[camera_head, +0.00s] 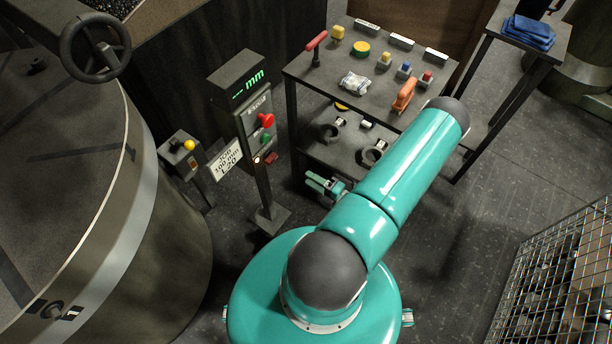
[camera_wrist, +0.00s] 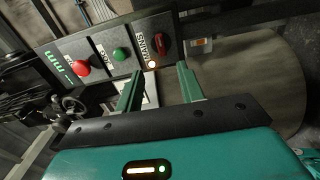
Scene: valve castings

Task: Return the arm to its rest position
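My gripper (camera_head: 320,184) is in the middle of the head view, low beside my teal arm (camera_head: 372,213), between the gauge post (camera_head: 262,172) and the tool table (camera_head: 378,80). In the wrist view my gripper (camera_wrist: 160,72) has its two green fingers apart, with nothing visible held between them. Past the fingers is the post's panel, with a red button (camera_wrist: 82,68), a green button (camera_wrist: 121,54), a red rotary switch (camera_wrist: 162,44) and a lit lamp (camera_wrist: 151,65). The fingers look apart from the panel. The arm's elbow reaches up over the table's front right edge.
The table carries a red-handled tool (camera_head: 316,41), an orange tool (camera_head: 404,95) and small coloured items; castings sit on its lower shelf. A large round machine (camera_head: 172,245) stands left, near a yellow-button box (camera_head: 181,155). A wire cage (camera_head: 560,275) is at right. Floor between is clear.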

